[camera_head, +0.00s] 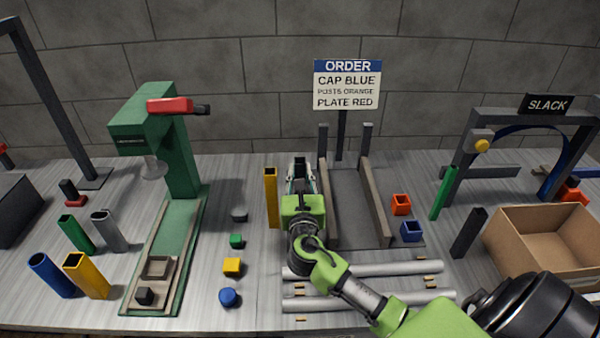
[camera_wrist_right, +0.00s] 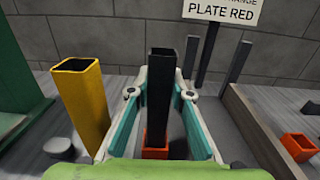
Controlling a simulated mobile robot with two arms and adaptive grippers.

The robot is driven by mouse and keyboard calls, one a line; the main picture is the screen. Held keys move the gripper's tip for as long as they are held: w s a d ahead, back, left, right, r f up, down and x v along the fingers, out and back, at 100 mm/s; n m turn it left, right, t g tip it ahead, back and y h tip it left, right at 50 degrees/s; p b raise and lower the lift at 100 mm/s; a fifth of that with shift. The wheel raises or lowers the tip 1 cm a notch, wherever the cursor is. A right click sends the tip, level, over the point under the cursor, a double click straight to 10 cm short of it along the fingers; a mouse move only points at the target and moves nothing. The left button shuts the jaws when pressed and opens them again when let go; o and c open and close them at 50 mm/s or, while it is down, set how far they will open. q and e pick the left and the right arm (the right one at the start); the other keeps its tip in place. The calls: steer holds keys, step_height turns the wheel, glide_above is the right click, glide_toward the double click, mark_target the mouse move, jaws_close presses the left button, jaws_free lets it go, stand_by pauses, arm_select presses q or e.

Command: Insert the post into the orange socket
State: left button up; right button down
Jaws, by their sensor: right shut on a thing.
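My right gripper (camera_head: 300,181) is shut on an upright black post (camera_wrist_right: 160,85), with a teal-lined finger on each side of it in the right wrist view. An orange socket (camera_wrist_right: 157,151) shows at the post's lower end between the fingers. The post overlaps the socket in the picture, and I cannot tell whether its end is inside or just above. In the head view the gripper mostly hides this post and socket. Another orange socket (camera_head: 401,204) lies to the right and also shows in the right wrist view (camera_wrist_right: 299,147). My left gripper is not in view.
A yellow post (camera_head: 271,198) stands close to the gripper's left. A grey rail fixture (camera_head: 374,203) is close on the right. A blue socket (camera_head: 411,231), a loose dark post (camera_head: 468,233) and a cardboard box (camera_head: 540,247) lie further right. A green press (camera_head: 177,165) stands left.

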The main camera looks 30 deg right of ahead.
steer(key=shift+f+b, duration=0.8)
steer(key=shift+f, duration=0.4)
steer(key=c, duration=1.8)
jaws_free()
steer(key=shift+o, duration=0.2)
steer(key=v, duration=1.2)
